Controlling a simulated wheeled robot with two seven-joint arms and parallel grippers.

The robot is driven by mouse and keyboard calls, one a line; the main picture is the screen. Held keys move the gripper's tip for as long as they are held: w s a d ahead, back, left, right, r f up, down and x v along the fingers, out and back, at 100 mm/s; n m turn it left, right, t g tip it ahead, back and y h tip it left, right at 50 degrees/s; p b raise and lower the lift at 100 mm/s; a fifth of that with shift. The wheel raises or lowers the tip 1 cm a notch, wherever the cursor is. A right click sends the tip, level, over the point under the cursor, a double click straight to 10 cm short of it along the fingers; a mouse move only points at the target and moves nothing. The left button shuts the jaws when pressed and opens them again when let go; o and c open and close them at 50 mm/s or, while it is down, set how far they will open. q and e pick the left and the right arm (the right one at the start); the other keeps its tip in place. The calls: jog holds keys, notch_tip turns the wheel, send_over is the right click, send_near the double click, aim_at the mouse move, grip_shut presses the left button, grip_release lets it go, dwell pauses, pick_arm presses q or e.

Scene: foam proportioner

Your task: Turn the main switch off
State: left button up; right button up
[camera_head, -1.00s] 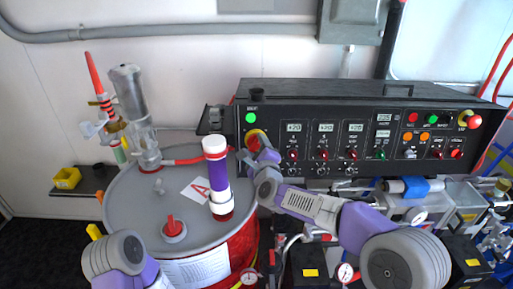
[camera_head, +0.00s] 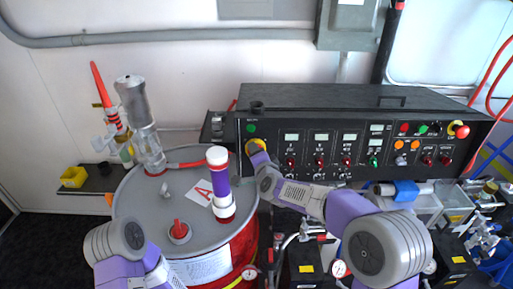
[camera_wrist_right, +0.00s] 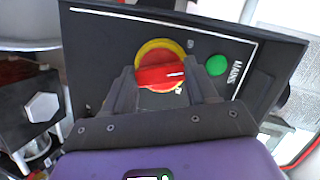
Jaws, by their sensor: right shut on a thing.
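The main switch is a red rotary knob (camera_wrist_right: 158,73) on a yellow disc, on the black control panel (camera_wrist_right: 105,47) beside the MAINS label. Its white mark points to the right in the wrist view. In the head view the yellow disc (camera_head: 251,146) shows at the panel's left end, with the knob mostly hidden by my right gripper (camera_head: 257,150). In the wrist view the right gripper's fingers (camera_wrist_right: 163,88) are closed around the knob. The green lamp (camera_head: 251,128) looks dark, and the panel's displays (camera_head: 320,136) are blank.
A grey-topped drum (camera_head: 150,205) with a purple-banded tube (camera_head: 220,183) stands left of my right arm. A red emergency button (camera_head: 461,130) is at the panel's right end. Hoses and gauges (camera_head: 338,269) lie below the panel.

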jog(key=shift+r+n+g+h+p, duration=0.1)
jog(key=shift+n+g+h+p, duration=0.4)
jog(key=shift+n+p, duration=2.15)
jog(key=shift+m+p, duration=0.3)
jog(key=shift+m, duration=0.05)
jog(key=o, duration=1.1)
jog(key=shift+c, duration=0.2)
jog(key=v, duration=0.7)
jog(key=shift+s, duration=0.3)
